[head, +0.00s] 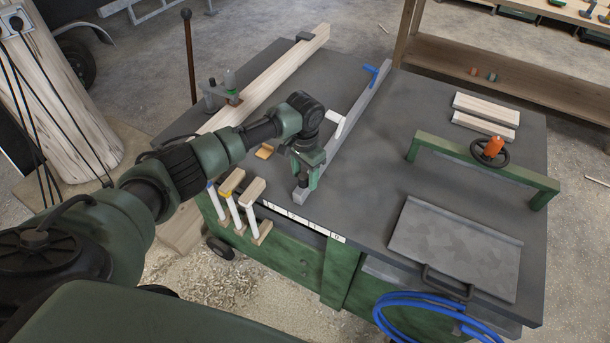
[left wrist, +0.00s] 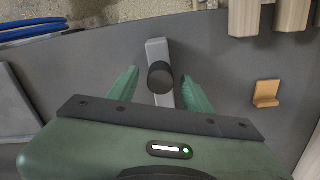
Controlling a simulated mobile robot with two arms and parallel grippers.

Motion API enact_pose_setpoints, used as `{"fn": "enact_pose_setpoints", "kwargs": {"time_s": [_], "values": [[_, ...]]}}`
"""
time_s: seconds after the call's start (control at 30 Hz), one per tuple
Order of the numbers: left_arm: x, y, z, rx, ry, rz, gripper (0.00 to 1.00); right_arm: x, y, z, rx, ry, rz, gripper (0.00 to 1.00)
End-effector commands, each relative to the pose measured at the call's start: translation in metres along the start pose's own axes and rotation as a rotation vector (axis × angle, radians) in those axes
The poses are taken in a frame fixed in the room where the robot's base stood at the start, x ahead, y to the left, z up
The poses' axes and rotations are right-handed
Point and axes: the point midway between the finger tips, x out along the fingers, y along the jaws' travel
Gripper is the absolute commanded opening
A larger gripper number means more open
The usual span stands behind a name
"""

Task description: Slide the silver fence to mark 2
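The silver fence (head: 358,108) is a long bar lying across the dark table, with a blue lever at its far end and a white piece along its side. Its near end also shows in the left wrist view (left wrist: 156,48), with a round black knob (left wrist: 160,78) on it. My left gripper (head: 308,168) is over this near end. In the left wrist view its fingers (left wrist: 160,74) are open, one on each side of the knob, with gaps visible. A pale scale strip (head: 303,221) runs along the table's front edge; its numbers are too small to read. My right gripper is out of view.
A small tan block (head: 265,152) and a long wooden beam (head: 270,80) lie left of the fence. Several upright sticks stand at the front left edge. A green frame with a wheel (head: 490,152) and a grey metal panel (head: 455,245) are right. Bare tabletop borders the fence.

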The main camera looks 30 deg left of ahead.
Motion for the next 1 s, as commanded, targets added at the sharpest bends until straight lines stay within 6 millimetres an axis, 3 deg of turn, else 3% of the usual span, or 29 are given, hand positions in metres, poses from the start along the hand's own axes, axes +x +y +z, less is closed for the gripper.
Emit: {"fn": "enact_pose_setpoints", "kwargs": {"time_s": [0.33,0.7,1.0], "values": [[-0.004,0.001,0.000,0.000,-0.001,0.001,0.49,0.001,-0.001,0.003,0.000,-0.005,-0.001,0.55],[-0.060,-0.001,-0.001,0.000,0.002,0.000,0.49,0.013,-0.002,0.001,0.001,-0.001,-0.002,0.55],[-0.078,-0.001,0.000,0.000,-0.001,0.002,0.49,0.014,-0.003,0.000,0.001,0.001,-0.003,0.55]]}}
